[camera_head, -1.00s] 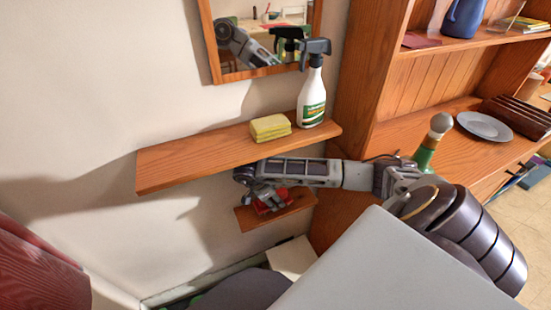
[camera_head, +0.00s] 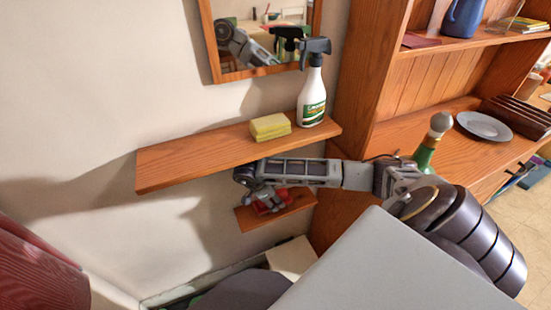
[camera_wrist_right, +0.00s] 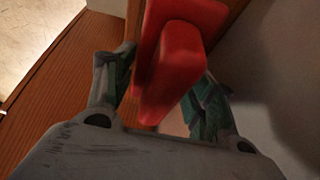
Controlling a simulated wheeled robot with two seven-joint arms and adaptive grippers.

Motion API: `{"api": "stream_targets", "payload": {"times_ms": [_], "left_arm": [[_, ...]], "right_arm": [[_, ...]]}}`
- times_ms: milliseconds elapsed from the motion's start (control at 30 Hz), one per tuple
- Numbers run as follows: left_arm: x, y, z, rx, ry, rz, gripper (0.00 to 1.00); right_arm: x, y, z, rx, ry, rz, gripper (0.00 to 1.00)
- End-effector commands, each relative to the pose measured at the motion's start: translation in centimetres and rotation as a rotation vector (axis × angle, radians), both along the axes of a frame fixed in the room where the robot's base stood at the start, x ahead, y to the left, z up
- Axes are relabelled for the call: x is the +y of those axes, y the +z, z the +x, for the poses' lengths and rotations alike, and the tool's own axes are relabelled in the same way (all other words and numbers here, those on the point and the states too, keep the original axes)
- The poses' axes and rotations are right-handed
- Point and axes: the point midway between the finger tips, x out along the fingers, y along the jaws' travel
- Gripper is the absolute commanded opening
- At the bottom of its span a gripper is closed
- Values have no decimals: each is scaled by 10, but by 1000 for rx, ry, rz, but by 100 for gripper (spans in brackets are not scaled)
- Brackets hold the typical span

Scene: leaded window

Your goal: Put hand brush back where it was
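The red hand brush (camera_wrist_right: 172,70) is at the small lower shelf (camera_head: 290,207), under the longer shelf. In the head view only a bit of its red (camera_head: 270,204) shows behind my right gripper (camera_head: 262,198). In the wrist view the brush's red block lies between the two fingers of my right gripper (camera_wrist_right: 167,75). The fingers are close on both sides, but I cannot tell if both press on it. The brush seems to rest against the wooden shelf; any bristles are hidden. My left gripper is not in view.
The longer shelf (camera_head: 190,163) runs just above my right forearm and holds a yellow sponge (camera_head: 270,126) and a spray bottle (camera_head: 312,98). A mirror (camera_head: 262,72) hangs above. A wooden hutch (camera_head: 385,95) with a green bottle (camera_head: 427,155) and plate (camera_head: 484,126) stands right.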

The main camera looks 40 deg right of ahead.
Motion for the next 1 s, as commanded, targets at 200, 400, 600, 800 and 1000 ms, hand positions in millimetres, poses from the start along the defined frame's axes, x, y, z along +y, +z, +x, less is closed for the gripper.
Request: {"api": "stream_targets", "payload": {"times_ms": [200, 400, 600, 800, 1000], "left_arm": [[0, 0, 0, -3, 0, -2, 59], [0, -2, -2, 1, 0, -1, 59], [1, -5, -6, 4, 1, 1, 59], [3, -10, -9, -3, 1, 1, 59], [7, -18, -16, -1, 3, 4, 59]], "right_arm": [[3, -3, -1, 3, 4, 5, 73], [4, -3, -1, 4, 3, 6, 73], [5, -2, -2, 4, 4, 6, 73], [6, 4, -1, 3, 5, 7, 73], [14, 30, 2, -1, 4, 5, 73]]}}
